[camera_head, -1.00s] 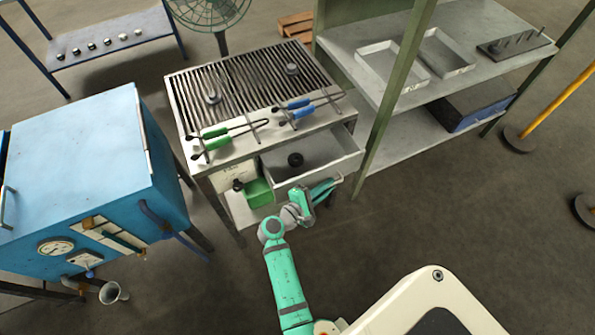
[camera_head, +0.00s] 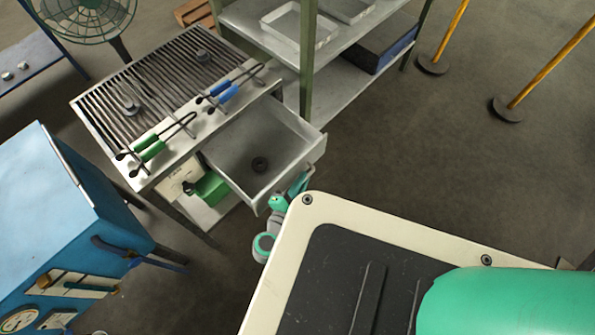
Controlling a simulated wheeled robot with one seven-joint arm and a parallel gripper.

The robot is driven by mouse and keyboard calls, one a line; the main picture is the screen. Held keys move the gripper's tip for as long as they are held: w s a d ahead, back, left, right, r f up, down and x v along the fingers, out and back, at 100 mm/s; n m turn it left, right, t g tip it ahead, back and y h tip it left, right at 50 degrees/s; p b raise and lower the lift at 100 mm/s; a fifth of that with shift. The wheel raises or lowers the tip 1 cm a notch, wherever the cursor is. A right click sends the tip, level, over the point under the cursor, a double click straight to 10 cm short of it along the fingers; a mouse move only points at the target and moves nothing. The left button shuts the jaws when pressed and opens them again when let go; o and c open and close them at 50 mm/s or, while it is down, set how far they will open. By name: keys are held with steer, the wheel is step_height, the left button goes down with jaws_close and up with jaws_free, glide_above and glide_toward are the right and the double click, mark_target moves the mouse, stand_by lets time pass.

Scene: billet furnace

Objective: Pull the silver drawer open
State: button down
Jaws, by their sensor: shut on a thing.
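The silver drawer (camera_head: 285,135) stands pulled out of the front of the grill-topped metal table (camera_head: 150,172). A small round dark piece (camera_head: 259,164) lies on its floor. My gripper (camera_head: 300,184) is at the drawer's front face, on the right in the picture, and is shut on the drawer's handle. The handle and the fingertips are mostly hidden by the gripper itself and by my white base.
Tongs with green handles (camera_head: 148,146) and blue handles (camera_head: 224,91) lie on the table top. A green box (camera_head: 210,187) sits below the drawer. A blue furnace (camera_head: 50,205) stands at left. Grey shelves (camera_head: 265,38) stand behind. Floor at right is open, with yellow posts (camera_head: 545,57).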

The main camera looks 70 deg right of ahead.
steer(key=c, duration=2.1)
jaws_free()
steer(key=v, duration=1.1)
